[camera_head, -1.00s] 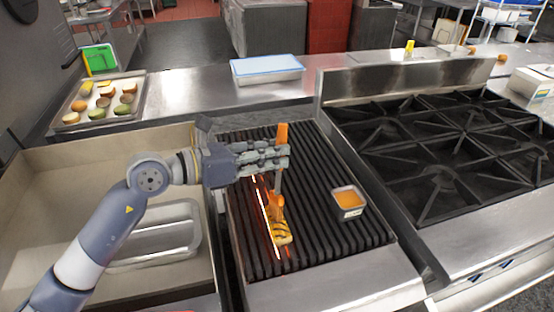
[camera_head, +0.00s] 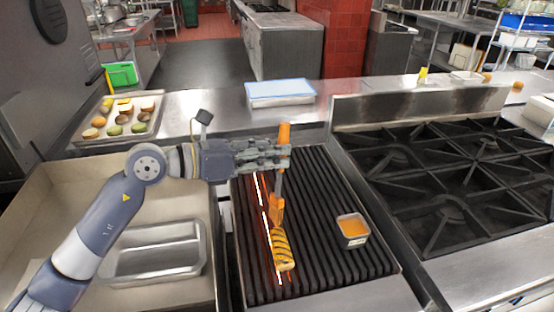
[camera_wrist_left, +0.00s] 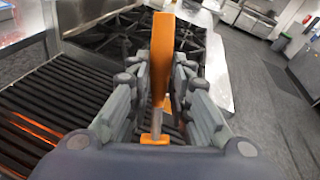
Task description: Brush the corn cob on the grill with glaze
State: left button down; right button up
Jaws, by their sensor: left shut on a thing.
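My left gripper (camera_head: 282,157) is shut on the upright brush, whose orange handle (camera_head: 284,134) rises above the fingers. The handle also shows between the fingers in the left wrist view (camera_wrist_left: 162,55). The brush's orange head (camera_head: 276,210) is low over the grill (camera_head: 318,215), at the far end of the corn cob; I cannot tell whether they touch. The yellow corn cob (camera_head: 283,250) has dark char stripes and lies on the grill bars beside a glowing strip. An open square container of orange glaze (camera_head: 353,230) stands on the grill to the right. My right gripper is out of view.
A burner stove (camera_head: 450,170) stands right of the grill. A metal pan (camera_head: 155,252) sits in the basin at left. Behind are a tray of vegetables (camera_head: 150,131) and a blue-lidded container (camera_head: 281,92). The grill's right half is mostly clear.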

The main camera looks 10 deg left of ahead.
pick_arm(q)
jog(key=shift+s+d+r+p, duration=0.1)
jog(key=shift+r+p, duration=0.35)
jog(key=shift+r, duration=0.8)
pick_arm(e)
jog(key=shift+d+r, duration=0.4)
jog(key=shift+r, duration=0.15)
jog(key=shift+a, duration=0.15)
pick_arm(q)
jog(key=shift+r, duration=0.25)
notch_tip(320, 180, up, 8)
jog(key=f+p, duration=0.1)
jog(key=p, duration=0.5)
send_over(281, 141)
jog(key=v, duration=0.2)
jog(key=shift+d, duration=0.1)
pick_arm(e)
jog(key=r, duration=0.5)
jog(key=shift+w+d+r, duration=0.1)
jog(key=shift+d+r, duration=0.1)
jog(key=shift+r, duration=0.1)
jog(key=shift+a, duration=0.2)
